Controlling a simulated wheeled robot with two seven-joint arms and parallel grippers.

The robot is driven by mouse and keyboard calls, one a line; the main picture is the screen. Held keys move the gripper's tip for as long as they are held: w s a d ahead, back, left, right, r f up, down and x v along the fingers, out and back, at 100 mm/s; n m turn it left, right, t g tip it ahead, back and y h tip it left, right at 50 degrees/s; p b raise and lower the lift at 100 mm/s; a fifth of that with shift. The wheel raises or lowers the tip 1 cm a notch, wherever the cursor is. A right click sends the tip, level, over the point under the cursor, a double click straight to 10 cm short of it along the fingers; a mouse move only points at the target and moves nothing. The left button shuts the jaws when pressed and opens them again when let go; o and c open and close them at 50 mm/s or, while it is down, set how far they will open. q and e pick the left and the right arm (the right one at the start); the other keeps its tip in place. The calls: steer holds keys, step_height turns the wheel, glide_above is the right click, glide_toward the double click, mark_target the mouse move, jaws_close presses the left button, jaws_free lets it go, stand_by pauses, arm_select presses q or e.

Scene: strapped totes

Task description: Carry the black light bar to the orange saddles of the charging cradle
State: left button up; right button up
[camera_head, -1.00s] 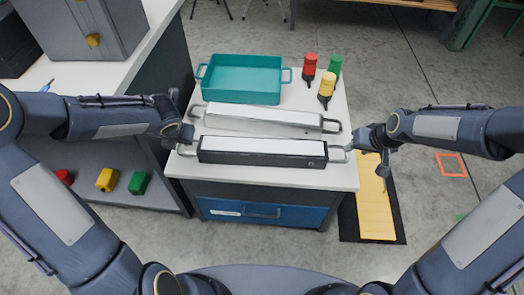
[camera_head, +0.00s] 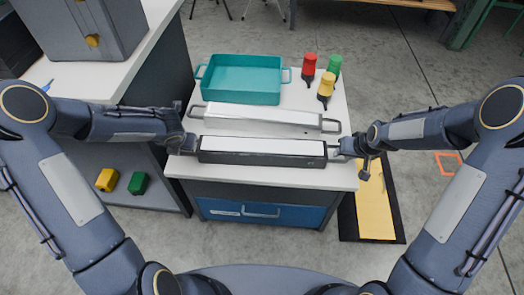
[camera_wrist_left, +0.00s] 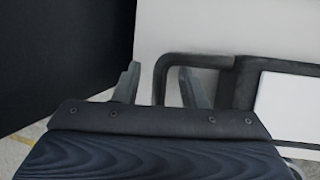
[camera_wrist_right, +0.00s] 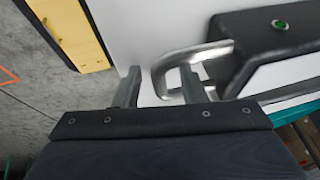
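The black light bar (camera_head: 262,158), dark-sided with a white top, lies on the white cart top nearest me. My left gripper (camera_head: 185,145) is at its left end; in the left wrist view the open fingers (camera_wrist_left: 158,88) stand either side of the dark loop handle (camera_wrist_left: 160,75). My right gripper (camera_head: 346,148) is at its right end; in the right wrist view the open fingers (camera_wrist_right: 162,90) straddle the metal handle (camera_wrist_right: 190,55), with a gap showing. A green button marks that end of the bar (camera_wrist_right: 280,25). I cannot make out any orange saddles or charging cradle.
A second, pale light bar (camera_head: 262,116) lies just behind. A teal tray (camera_head: 240,98) and red (camera_head: 309,64), yellow (camera_head: 326,86) and green (camera_head: 335,65) capped items stand farther back. A yellow board (camera_head: 371,210) lies on the floor at right. A grey counter case (camera_head: 98,35) stands at left.

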arm_select(q)
jaws_close()
arm_select(e)
jaws_close()
stand_by(1.1)
